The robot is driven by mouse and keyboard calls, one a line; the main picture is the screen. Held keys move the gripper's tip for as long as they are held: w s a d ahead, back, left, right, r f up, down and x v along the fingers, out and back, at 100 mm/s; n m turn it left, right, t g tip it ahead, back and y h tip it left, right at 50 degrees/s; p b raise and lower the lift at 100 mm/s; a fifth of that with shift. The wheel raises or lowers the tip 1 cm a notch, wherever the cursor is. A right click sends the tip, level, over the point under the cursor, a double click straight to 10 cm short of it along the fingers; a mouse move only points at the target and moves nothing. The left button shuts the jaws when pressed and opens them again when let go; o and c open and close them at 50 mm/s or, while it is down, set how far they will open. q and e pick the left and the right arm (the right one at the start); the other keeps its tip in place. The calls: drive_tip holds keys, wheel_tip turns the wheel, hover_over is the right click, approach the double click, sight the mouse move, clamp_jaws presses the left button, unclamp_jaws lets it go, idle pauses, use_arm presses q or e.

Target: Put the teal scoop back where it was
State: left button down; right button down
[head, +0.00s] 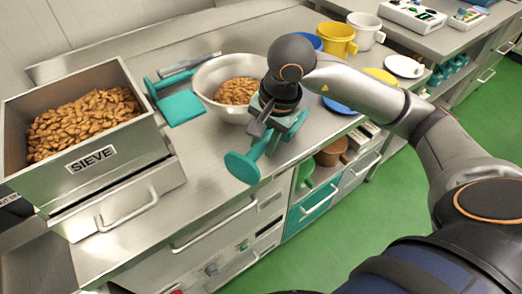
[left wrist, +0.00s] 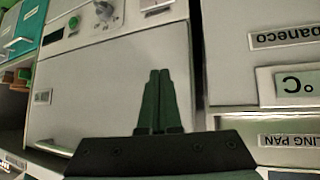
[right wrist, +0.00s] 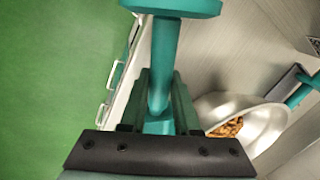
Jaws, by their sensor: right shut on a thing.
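My right gripper (head: 266,122) is shut on the handle of a teal tool, which I take to be the teal scoop (head: 242,167). It holds the tool above the counter's front edge, in front of the metal bowl. In the right wrist view the teal shaft (right wrist: 163,60) runs up between the fingers to a round end plate; the scoop's other end is hidden. A second teal piece (head: 182,107) with a flat plate and a handle lies left of the bowl. My left gripper (left wrist: 159,100) is shut and empty in front of cabinet fronts; the head view does not show it.
A metal bowl (head: 205,81) holds almonds. A steel box marked SIEVE (head: 125,150), also full of almonds, stands at the left. Yellow (head: 338,40) and white (head: 366,30) mugs stand at the back. Free counter lies between the sieve and the scoop.

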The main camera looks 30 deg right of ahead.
sight(261, 164)
drive_tip(key=shift+x, duration=2.05)
drive_tip(key=shift+d, duration=0.1)
drive_tip(key=shift+f, duration=0.1)
drive_tip(key=c, duration=1.1)
unclamp_jaws()
drive_tip(key=shift+f, duration=0.1)
drive_tip(key=o, duration=0.5)
drive_tip(key=shift+c, duration=0.2)
drive_tip(key=shift+r, duration=0.55)
drive_tip(key=p+v, duration=0.1)
drive_tip(key=v, duration=1)
drive_tip(key=shift+r, duration=0.2)
drive_tip(key=shift+s, duration=0.15)
